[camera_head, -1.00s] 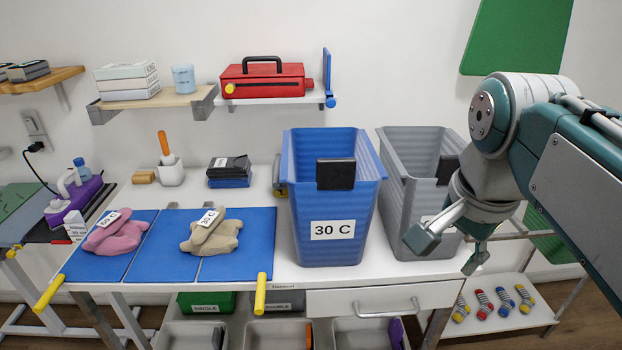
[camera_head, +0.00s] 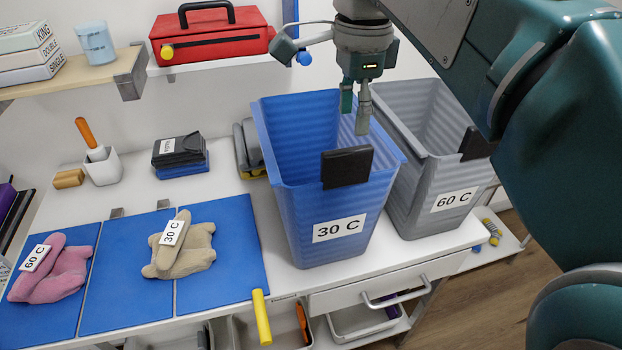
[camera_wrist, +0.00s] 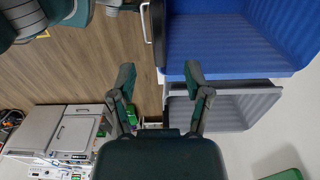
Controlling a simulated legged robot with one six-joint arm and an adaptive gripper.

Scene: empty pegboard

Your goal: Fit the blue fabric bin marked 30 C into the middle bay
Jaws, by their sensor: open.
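The blue bin (camera_head: 322,200) marked 30 C stands upright on the white table, open at the top, with a black tab on its front rim. Its floor and walls also show in the wrist view (camera_wrist: 225,40). My gripper (camera_head: 355,112) points down over the right side of the blue bin's mouth, fingers apart and nothing between them. In the wrist view the gripper (camera_wrist: 160,74) shows two spread fingers, one overlapping the bin's edge. Touching cannot be told. Which space is the middle bay is unclear; those under the table are mostly cut off.
A grey bin (camera_head: 425,190) marked 60 C stands close on the right. Blue mats (camera_head: 125,285) with a pink and a tan cloth item (camera_head: 185,250) lie at left. A red toolbox (camera_head: 212,38) sits on the shelf behind. A drawer handle (camera_head: 395,292) projects below the table edge.

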